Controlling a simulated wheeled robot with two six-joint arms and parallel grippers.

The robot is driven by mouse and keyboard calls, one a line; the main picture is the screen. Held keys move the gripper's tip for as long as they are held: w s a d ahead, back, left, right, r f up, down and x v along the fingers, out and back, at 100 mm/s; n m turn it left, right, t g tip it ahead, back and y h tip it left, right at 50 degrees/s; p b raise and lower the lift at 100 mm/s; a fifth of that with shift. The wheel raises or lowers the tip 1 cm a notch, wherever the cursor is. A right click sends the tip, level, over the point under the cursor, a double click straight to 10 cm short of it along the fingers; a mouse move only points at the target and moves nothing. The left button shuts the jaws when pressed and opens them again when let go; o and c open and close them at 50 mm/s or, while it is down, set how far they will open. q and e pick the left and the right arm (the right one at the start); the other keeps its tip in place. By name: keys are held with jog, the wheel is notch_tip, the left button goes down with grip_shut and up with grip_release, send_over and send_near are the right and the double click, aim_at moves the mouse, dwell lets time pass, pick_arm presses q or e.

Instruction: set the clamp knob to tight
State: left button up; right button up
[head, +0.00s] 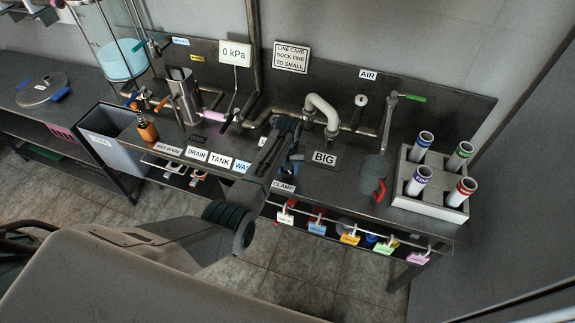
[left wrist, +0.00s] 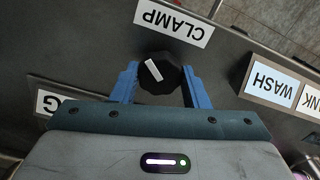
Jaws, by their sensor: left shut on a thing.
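The clamp knob (left wrist: 158,73) is round and black with a short white bar across its top. In the left wrist view it sits between the two blue fingers of my left gripper (left wrist: 160,88), which are shut on it. The white bar slants from upper left to lower right. The CLAMP label (left wrist: 174,22) lies just beyond the knob, upside down in that view. In the head view my left gripper (head: 291,168) points down at the bench behind the CLAMP label (head: 284,187) and hides the knob. My right gripper is in neither view.
Coloured tags (head: 350,238) hang on the front rail. A rack (head: 403,192) of tubes stands at right.

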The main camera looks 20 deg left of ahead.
pick_arm(q)
jog(key=n+p, duration=0.1)
jog(key=n, duration=0.4)
jog(key=shift+r+n+p, duration=0.15)
jog(key=shift+n+p, duration=0.15)
jog(key=n+p, duration=0.1)
jog(key=n, duration=1.1)
jog(key=shift+n+p, duration=0.3)
jog(key=n, duration=0.6)
jog(key=o, duration=1)
